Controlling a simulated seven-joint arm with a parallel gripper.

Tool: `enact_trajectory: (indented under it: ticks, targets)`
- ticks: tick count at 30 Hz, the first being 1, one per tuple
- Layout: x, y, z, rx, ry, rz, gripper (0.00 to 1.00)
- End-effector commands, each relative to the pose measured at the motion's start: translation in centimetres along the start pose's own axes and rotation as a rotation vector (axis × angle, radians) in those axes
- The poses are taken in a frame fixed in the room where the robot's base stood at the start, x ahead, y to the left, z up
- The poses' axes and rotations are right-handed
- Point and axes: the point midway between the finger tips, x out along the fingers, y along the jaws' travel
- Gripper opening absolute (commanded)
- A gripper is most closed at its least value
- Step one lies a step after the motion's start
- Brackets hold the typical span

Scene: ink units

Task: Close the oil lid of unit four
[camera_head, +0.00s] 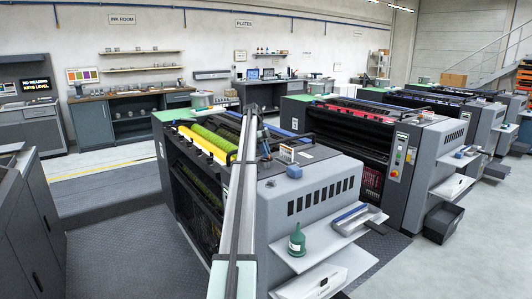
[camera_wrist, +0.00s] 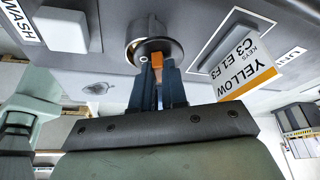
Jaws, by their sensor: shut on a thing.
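In the wrist view my gripper (camera_wrist: 158,62) points at a round metal fitting (camera_wrist: 168,50) on a grey panel. Its two dark blue fingers are shut on a small orange piece (camera_wrist: 157,66) in front of the fitting. A brownish-orange part also shows inside the ring. I cannot tell whether this fitting is the oil lid, nor which unit is number four. In the head view my arm reaches over the nearest press (camera_head: 310,200), with yellow and green rollers. The gripper's fingers are too small to make out there.
A card reading "YELLOW KEYS" (camera_wrist: 247,66) hangs close right of the fingers. A grey block (camera_wrist: 62,30) is beside the "WASH" label (camera_wrist: 20,20). A green oil can (camera_head: 297,240) and a tray (camera_head: 357,218) stand on the press's side shelf. More presses stand to the right.

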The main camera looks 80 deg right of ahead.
Motion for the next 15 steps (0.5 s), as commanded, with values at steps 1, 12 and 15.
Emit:
enact_trajectory:
  ticks: [1, 12, 15]
  targets:
    - [0.0, 0.02, 0.05, 0.013, -0.001, 0.007, 0.0]
    - [0.0, 0.15, 0.08, 0.053, -0.003, 0.023, 0.0]
    - [0.0, 0.15, 0.08, 0.053, -0.003, 0.023, 0.0]
